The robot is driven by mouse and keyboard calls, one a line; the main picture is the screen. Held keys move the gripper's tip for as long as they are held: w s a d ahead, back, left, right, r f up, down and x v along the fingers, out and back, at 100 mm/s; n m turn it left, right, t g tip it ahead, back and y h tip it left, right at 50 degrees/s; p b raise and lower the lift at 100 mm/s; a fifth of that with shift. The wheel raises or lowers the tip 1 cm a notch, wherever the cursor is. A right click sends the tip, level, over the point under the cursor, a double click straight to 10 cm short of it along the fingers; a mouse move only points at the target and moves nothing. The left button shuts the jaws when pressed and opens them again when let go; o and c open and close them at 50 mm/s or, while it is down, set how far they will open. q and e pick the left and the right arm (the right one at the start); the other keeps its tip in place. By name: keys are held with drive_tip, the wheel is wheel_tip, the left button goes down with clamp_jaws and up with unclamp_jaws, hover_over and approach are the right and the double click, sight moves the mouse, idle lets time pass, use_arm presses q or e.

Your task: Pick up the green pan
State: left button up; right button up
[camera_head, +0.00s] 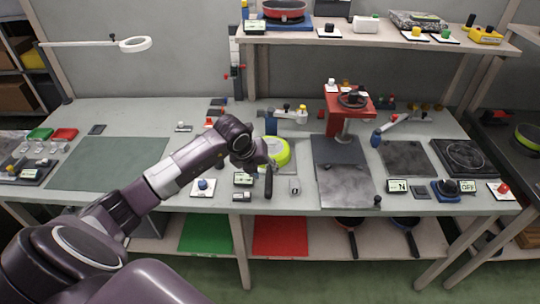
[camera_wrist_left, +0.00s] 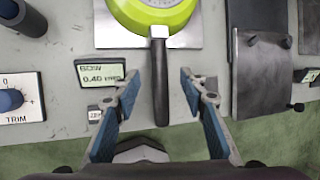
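The green pan (camera_head: 279,150) sits on a scale plate on the workbench, with its black handle pointing to the front edge. It also shows in the left wrist view (camera_wrist_left: 181,14), cut off at the top, with the handle (camera_wrist_left: 160,85) pointing down the picture. My left gripper (camera_wrist_left: 160,82) is open, with one finger on each side of the handle and a gap on both sides. In the head view the left gripper (camera_head: 265,162) is beside the pan and covers part of it. I cannot tell its exact height over the handle. My right gripper is not in view.
A display reading 0.40 (camera_wrist_left: 101,75) is left of the handle, with a TRIM knob (camera_wrist_left: 10,100) farther left. A dark plate (camera_wrist_left: 268,80) lies to the right. A red press (camera_head: 347,103) stands behind it. A green mat (camera_head: 108,163) leaves free room at left.

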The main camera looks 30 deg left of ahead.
sight(268, 174)
use_arm(q)
drive_tip(key=p+x, duration=0.1)
drive_tip(key=x, duration=0.2)
drive_tip(key=shift+w+a+f, duration=0.15)
drive_tip(key=shift+w+f, duration=0.1)
drive_tip(key=shift+w, duration=0.1)
drive_tip(key=shift+w+f, duration=0.2)
drive_tip(key=shift+f, duration=0.2)
clamp_jaws()
drive_tip(key=shift+r, duration=0.1)
